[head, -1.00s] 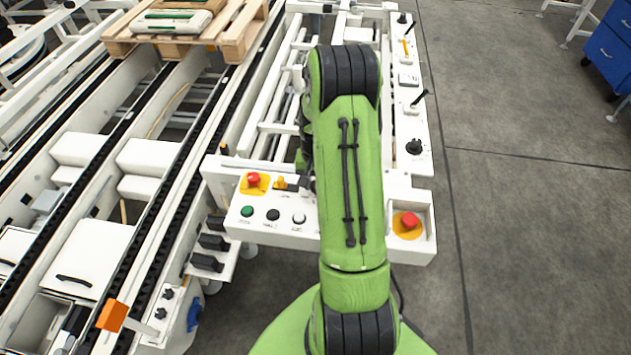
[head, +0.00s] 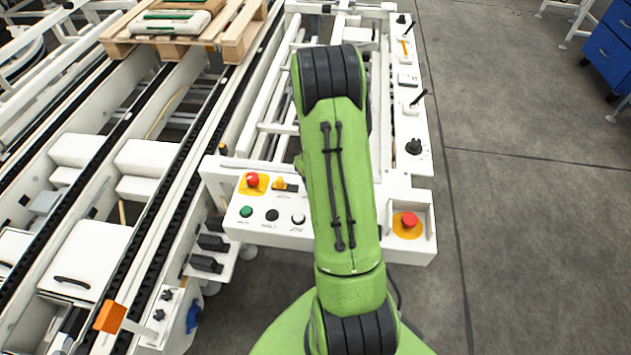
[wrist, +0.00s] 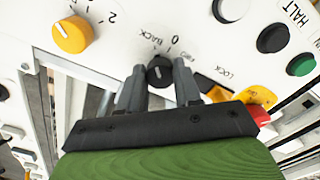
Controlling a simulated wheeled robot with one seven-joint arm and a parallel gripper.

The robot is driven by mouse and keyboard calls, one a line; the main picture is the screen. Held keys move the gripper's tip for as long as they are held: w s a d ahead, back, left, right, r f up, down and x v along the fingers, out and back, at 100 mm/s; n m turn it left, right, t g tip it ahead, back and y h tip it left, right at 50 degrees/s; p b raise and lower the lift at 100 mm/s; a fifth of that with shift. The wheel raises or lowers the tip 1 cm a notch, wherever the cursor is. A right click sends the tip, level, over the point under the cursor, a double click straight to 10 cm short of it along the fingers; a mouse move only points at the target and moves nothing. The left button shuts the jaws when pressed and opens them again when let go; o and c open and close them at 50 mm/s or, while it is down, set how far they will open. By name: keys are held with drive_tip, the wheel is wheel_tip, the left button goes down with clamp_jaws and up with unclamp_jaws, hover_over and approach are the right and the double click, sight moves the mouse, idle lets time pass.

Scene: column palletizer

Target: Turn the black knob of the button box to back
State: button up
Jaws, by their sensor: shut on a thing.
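The button box (head: 290,236) is a white panel in front of me in the head view, partly covered by my arm. In the wrist view its black knob (wrist: 160,71) stands between the two fingers of my gripper (wrist: 160,78), which is shut on it. The labels BACK, 0 and FWD are printed around the knob. A pale mark shows on the knob's top, but its exact direction is hard to tell. The gripper and this knob are hidden behind my arm in the head view.
A yellow knob (wrist: 72,34) sits to the left in the wrist view. Green (wrist: 301,65) and black (wrist: 272,38) buttons lie to the right. A red emergency button (wrist: 259,114) is close to the right finger. Another red button (head: 409,220) is right of my arm. Open floor lies further right.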

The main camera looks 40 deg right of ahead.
idle(0.4)
drive_tip(key=o, duration=1)
drive_tip(key=shift+o, duration=0.2)
wheel_tip(320, 180, up, 16)
drive_tip(key=p, duration=0.4)
